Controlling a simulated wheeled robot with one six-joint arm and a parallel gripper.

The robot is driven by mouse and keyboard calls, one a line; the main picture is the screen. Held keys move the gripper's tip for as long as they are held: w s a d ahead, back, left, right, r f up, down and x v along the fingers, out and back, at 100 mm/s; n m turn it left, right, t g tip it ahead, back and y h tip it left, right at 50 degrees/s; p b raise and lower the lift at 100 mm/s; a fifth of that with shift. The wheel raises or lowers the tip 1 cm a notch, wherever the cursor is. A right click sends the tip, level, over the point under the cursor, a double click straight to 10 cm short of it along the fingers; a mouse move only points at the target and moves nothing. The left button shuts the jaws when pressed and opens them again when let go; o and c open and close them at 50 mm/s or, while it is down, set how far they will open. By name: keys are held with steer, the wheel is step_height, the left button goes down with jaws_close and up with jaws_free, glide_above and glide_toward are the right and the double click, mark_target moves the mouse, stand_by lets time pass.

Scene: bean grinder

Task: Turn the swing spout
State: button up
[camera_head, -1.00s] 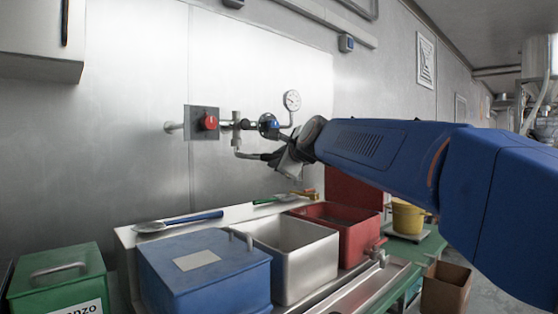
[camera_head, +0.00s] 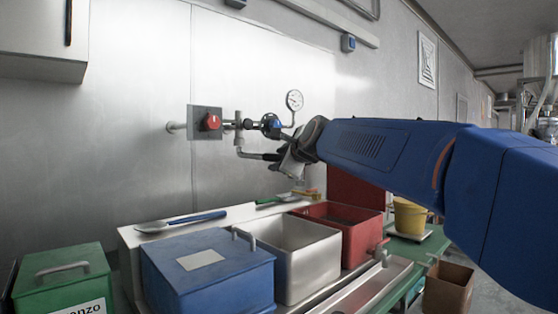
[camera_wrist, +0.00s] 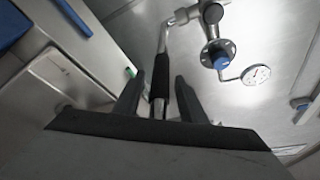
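The swing spout (camera_head: 249,155) is a metal pipe hanging below the wall valve and bending right toward my gripper (camera_head: 285,160). In the wrist view the spout (camera_wrist: 165,40) carries a black sleeve (camera_wrist: 159,82) and runs between the two fingers of my gripper (camera_wrist: 160,85). The fingers are open, one on each side of the sleeve, with a narrow gap visible on both sides. In the head view my wrist hides the spout's outer end.
A red knob (camera_head: 211,122), a blue valve part (camera_head: 270,124) and a pressure gauge (camera_head: 294,100) sit close above the spout. Below are a blue lidded bin (camera_head: 205,275), an open steel bin (camera_head: 305,270) and a red bin (camera_head: 360,240). The wall leftward is clear.

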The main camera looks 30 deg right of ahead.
steer(key=v, duration=1.7)
steer(key=shift+s, duration=0.1)
